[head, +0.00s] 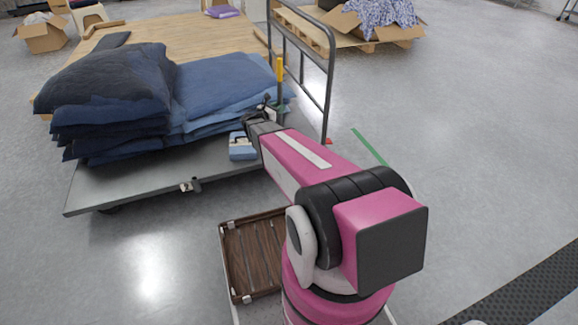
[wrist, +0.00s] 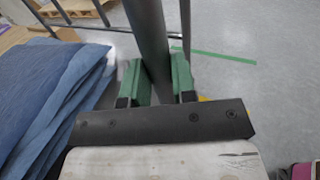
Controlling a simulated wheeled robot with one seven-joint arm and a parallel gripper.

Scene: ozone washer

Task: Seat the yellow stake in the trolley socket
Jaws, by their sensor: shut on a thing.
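The stake (head: 280,70) has a yellow top and a darker shaft below it, and stands roughly upright at the right edge of the trolley (head: 130,190). My gripper (head: 272,106) is shut on it below the yellow part. In the wrist view the dark grey shaft (wrist: 147,35) runs between the green fingers of my gripper (wrist: 155,82). The lower end of the stake is hidden behind my gripper and arm in the head view. I cannot make out the socket, nor tell whether the stake is in it. A small yellow patch shows beside the gripper's dark plate in the wrist view.
Folded blue quilts (head: 220,85) are piled on the trolley, close left of my gripper. A grey tube rail (head: 330,90) stands just right of the stake. A light blue box (head: 242,147) sits below my gripper. A brown slatted crate (head: 250,258) lies nearer me.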

